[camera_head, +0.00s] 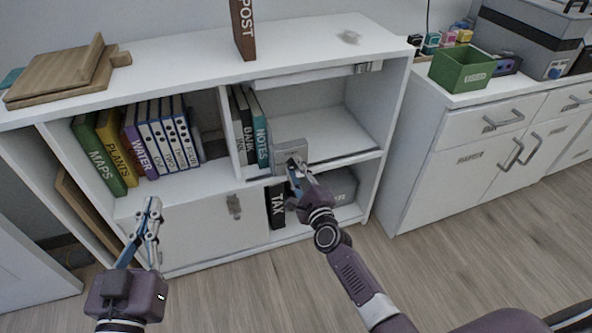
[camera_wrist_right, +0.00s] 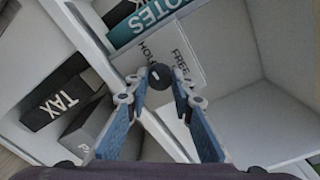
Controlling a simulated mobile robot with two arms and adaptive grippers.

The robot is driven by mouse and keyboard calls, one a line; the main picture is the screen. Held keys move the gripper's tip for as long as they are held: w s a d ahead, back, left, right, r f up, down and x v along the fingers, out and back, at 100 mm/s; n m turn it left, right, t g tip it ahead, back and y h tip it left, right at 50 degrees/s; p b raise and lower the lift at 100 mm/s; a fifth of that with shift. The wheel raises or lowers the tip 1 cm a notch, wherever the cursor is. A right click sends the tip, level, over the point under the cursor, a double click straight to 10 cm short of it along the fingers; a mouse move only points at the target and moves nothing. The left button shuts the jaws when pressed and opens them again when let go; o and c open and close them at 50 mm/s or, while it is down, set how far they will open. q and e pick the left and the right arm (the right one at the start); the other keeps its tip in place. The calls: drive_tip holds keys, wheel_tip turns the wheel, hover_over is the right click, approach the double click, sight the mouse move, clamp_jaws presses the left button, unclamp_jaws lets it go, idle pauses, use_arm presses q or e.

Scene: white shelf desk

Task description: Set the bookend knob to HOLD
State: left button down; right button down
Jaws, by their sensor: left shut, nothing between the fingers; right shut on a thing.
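The grey metal bookend (camera_head: 287,148) stands on the middle shelf against the books, right of the teal NOTES book (camera_head: 260,132). In the right wrist view its plate (camera_wrist_right: 183,72) carries the words HOLD on the left and FREE on the right. The round black knob (camera_wrist_right: 160,76) sits below these words, with a small pale mark; which word it points to is unclear. My right gripper (camera_head: 294,164) is shut on the knob, and its fingertips (camera_wrist_right: 158,80) show on both sides of it. My left gripper (camera_head: 152,203) is shut and empty in front of the lower cabinet door.
Several books, among them MAPS (camera_head: 100,158), stand left on the middle shelf. The shelf right of the bookend is empty. Below are a black TAX binder (camera_head: 276,205) and a grey box (camera_head: 339,186). A green bin (camera_head: 462,69) stands on the right cabinet.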

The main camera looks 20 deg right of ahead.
drive_tip(key=shift+f, duration=0.1)
drive_tip(key=c, duration=1.7)
unclamp_jaws()
drive_tip(key=shift+o, duration=0.2)
drive_tip(key=s, duration=1.2)
drive_tip(key=shift+d+r, duration=0.2)
drive_tip(key=shift+r, duration=0.15)
